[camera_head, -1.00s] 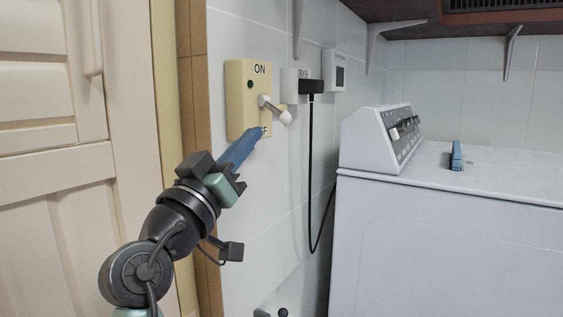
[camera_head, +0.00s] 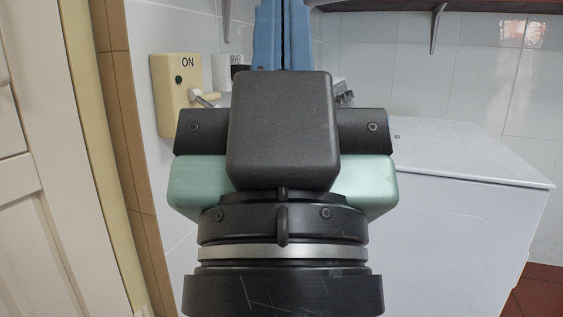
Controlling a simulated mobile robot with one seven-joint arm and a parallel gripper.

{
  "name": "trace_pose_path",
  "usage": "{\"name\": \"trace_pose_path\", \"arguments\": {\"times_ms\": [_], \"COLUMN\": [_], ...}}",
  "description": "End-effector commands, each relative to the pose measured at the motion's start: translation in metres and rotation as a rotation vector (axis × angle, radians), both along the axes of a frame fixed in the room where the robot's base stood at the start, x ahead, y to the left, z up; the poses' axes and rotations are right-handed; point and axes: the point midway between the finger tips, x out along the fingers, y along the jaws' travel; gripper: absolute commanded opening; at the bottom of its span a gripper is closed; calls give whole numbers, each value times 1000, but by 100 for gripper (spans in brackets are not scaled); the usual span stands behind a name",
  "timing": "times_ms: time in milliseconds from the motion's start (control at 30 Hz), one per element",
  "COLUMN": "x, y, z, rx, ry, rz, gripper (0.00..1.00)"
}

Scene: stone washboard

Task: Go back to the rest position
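My gripper (camera_head: 283,32) fills the middle of the view, close to the camera and pointing up. Its blue fingers lie side by side with only a thin dark line between them. They look shut, with nothing seen between them, though their tips are cut off by the top edge. My gripper appears apart from the switch.
A white machine (camera_head: 460,155) stands at the right, its control panel mostly hidden behind my gripper. The dryer outlet (camera_head: 221,72) is partly covered. A cream door (camera_head: 40,200) is at the left. Red floor (camera_head: 540,298) shows at the lower right.

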Motion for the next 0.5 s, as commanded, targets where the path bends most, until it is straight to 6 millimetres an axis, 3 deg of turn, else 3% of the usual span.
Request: {"name": "trace_pose_path", "arguments": {"times_ms": [33, 500], "x": [0, 1], "y": [0, 1], "z": [29, 176], "rx": [1, 1], "ry": [0, 2], "rz": [1, 2], "gripper": [0, 0]}}
